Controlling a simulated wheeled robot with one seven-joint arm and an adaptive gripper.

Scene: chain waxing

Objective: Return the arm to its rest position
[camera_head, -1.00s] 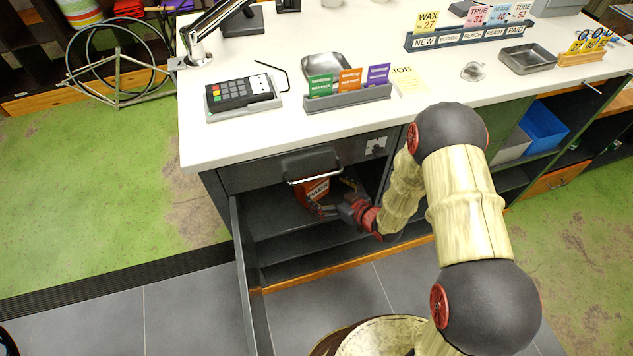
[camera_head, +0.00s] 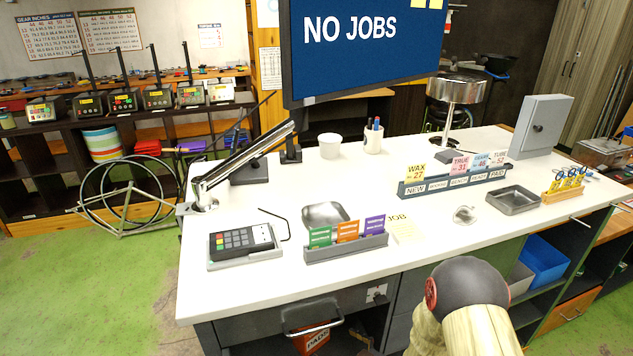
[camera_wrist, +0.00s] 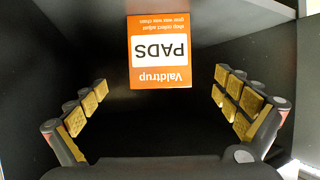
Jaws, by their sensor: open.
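My gripper (camera_wrist: 161,84) is open and empty in the wrist view, its padded fingers spread wide inside a dark cabinet compartment. An orange and white box labelled PADS (camera_wrist: 161,52) stands ahead between and beyond the fingers, and I see no contact with it. The box also shows at the bottom of the head view (camera_head: 313,341), below a drawer handle (camera_head: 312,317). In the head view only my arm's dark joint and pale link show at the lower right. My gripper is out of that view.
The white counter (camera_head: 240,300) overhangs the cabinet. On it stand a card terminal (camera_head: 240,243), a holder with coloured cards (camera_head: 345,247), a metal tray (camera_head: 513,200) and a job-card rack (camera_head: 455,181). Dark compartment walls (camera_wrist: 50,70) surround my gripper.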

